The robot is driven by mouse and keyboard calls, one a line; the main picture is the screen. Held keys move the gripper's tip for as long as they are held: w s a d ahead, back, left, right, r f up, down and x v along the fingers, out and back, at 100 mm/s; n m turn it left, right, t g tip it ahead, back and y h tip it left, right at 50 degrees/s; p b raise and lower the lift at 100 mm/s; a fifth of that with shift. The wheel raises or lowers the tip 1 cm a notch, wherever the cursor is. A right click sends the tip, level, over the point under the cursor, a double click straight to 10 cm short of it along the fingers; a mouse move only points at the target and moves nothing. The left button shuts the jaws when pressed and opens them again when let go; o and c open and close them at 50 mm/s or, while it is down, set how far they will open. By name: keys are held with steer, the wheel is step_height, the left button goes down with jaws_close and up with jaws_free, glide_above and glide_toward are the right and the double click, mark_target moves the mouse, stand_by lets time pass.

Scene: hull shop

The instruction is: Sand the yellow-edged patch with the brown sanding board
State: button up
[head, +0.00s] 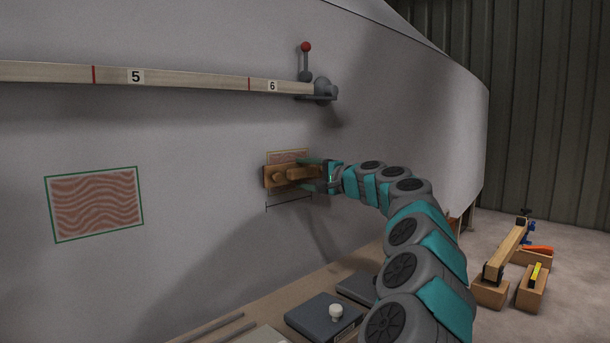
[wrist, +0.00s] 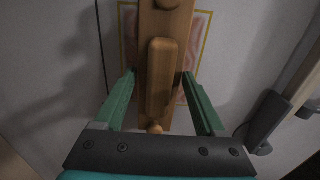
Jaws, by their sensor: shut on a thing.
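The brown sanding board (head: 270,182) is held up against or very close to the pale hull wall; I cannot tell whether it touches. It also shows in the wrist view (wrist: 181,62), with its raised wooden grip between my fingers. My gripper (head: 308,174) is shut on the board, reaching it from the right; in the wrist view my gripper (wrist: 160,80) has a green finger on each side. The yellow-edged patch (head: 288,156), with reddish wavy grain, lies behind the board. Its upper part shows above the board in the head view, and its sides (wrist: 202,30) show in the wrist view; the rest is hidden.
A green-edged patch (head: 95,204) is on the wall at left. A numbered beam (head: 190,79) runs above, ending at a clamp with a red-knobbed lever (head: 306,62). Below is a bench with a dark knobbed block (head: 325,315). Wooden blocks (head: 531,290) stand at right.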

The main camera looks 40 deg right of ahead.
steer(key=shift+c, duration=1.2)
steer(key=shift+f, duration=0.1)
step_height(320, 180, down, 6)
steer(key=b, duration=0.4)
steer(key=shift+w+a+f, duration=0.15)
steer(key=shift+w+a, duration=0.05)
steer(key=shift+w, duration=0.65)
